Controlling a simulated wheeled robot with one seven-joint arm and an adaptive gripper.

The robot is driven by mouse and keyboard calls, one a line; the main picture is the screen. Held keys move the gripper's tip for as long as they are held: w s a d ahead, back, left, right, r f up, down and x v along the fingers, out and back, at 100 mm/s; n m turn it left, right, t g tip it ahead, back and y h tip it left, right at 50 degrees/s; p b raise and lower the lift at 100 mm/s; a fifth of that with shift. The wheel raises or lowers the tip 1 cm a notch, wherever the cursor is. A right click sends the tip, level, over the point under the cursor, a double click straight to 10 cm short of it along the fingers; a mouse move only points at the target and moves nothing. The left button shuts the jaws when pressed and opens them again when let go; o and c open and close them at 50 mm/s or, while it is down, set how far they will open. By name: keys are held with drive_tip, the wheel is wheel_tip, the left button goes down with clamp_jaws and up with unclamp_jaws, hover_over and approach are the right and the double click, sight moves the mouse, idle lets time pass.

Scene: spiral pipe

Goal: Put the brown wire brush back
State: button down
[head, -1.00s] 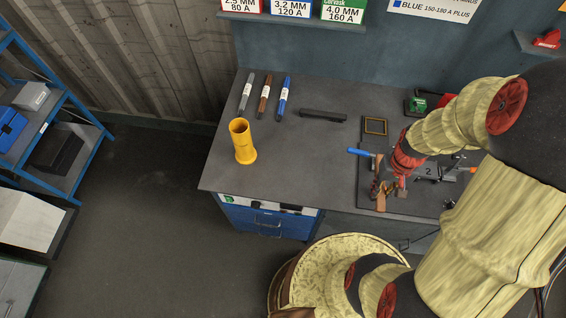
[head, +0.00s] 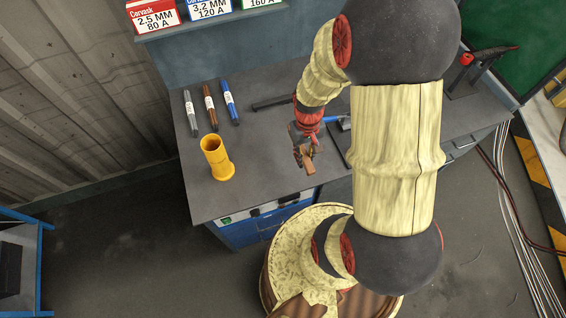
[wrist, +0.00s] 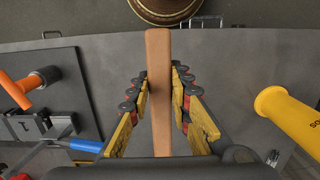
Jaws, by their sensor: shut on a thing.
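The brown wire brush (head: 309,165) is in my gripper (head: 303,153), above the grey workbench near its front edge. In the wrist view my gripper (wrist: 159,84) has its two fingers on either side of the brush's long brown handle (wrist: 158,60). The handle points toward the bench's front edge. The bristles cannot be made out.
A dark board (wrist: 76,95) holds an orange-handled tool (wrist: 22,82) and a blue-handled tool (wrist: 84,145). Bare bench (head: 262,135) lies between cup and gripper.

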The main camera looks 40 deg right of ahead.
hover_over(285, 168)
drive_tip(key=f, duration=0.3)
drive_tip(key=f+b, duration=0.1)
drive_tip(key=f, duration=0.2)
drive_tip(key=shift+s+d+f, duration=0.15)
drive_tip(key=shift+d, duration=0.05)
drive_tip(key=shift+w+a+f, duration=0.1)
drive_tip(key=shift+w+f, duration=0.05)
drive_tip(key=shift+f, duration=0.75)
drive_tip(key=shift+w+a+f, duration=0.1)
drive_tip(key=shift+f, duration=0.8)
drive_tip(key=shift+f+b, duration=0.15)
drive_tip(key=shift+b, duration=0.15)
drive_tip(key=c, duration=1.6)
unclamp_jaws()
drive_tip(key=shift+c, duration=0.2)
